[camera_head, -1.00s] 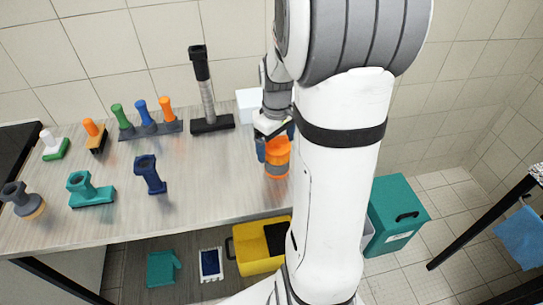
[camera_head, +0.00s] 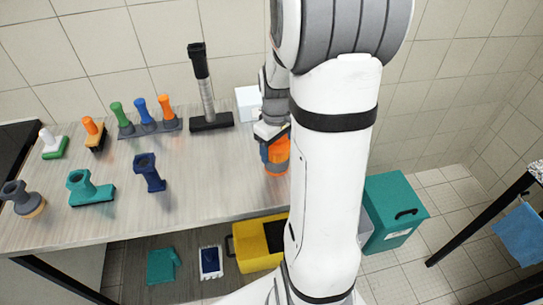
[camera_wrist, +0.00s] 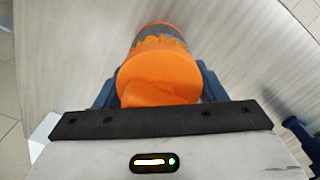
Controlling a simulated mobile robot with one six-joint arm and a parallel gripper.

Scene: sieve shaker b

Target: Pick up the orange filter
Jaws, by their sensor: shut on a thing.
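The orange filter (camera_head: 277,160) is a short orange cylinder with a grey band, at the right end of the bench (camera_head: 225,185). In the wrist view the filter (camera_wrist: 160,72) lies between the two blue fingers of my gripper (camera_wrist: 158,88). My gripper (camera_head: 273,150) is shut on it from above. My arm hides part of the filter's right side in the head view. I cannot tell whether its base touches the bench top.
Several brushes and handled tools stand on the left, including a navy one (camera_head: 149,173) and a teal one (camera_head: 88,188). A tall black-handled tool (camera_head: 207,95) and a white box (camera_head: 248,103) stand behind. A yellow bin (camera_head: 258,247) is below; a teal box (camera_head: 396,212) is at right.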

